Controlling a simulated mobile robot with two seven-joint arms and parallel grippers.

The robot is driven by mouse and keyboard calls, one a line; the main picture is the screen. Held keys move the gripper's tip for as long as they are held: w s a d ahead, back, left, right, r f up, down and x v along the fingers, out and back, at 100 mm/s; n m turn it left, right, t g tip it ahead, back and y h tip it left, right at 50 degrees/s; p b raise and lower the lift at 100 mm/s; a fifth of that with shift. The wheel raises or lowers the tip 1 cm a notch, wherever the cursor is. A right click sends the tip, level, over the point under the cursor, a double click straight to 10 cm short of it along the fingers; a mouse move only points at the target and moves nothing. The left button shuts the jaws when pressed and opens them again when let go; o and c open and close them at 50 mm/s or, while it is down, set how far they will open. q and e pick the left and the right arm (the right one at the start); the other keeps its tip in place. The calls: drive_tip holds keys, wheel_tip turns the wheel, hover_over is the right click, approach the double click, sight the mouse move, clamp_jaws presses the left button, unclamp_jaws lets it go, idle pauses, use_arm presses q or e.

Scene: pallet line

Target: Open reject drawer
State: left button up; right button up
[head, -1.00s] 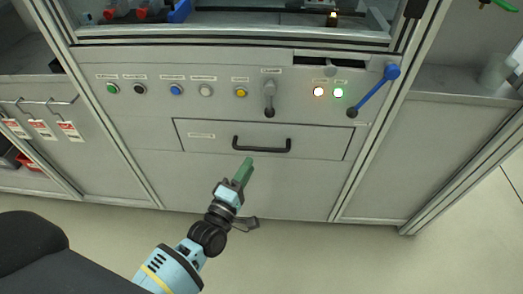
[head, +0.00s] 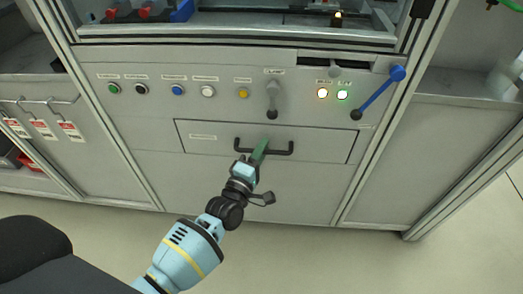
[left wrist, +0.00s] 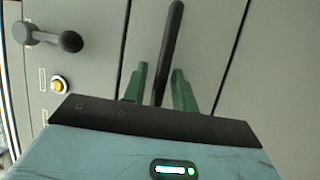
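The reject drawer (head: 215,145) is a grey front panel set in the cabinet, and it looks closed. My right gripper is not in view.
Above the drawer is a row of buttons, with a grey clamp lever (head: 272,98) and a blue-handled lever (head: 378,92) to the right. Hooks with red-and-white tags (head: 70,130) hang at the left. The floor before the cabinet is clear.

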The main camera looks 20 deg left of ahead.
use_arm(q)
clamp_jaws()
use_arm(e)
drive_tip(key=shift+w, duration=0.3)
use_arm(q)
drive_tip(key=shift+s, duration=0.15)
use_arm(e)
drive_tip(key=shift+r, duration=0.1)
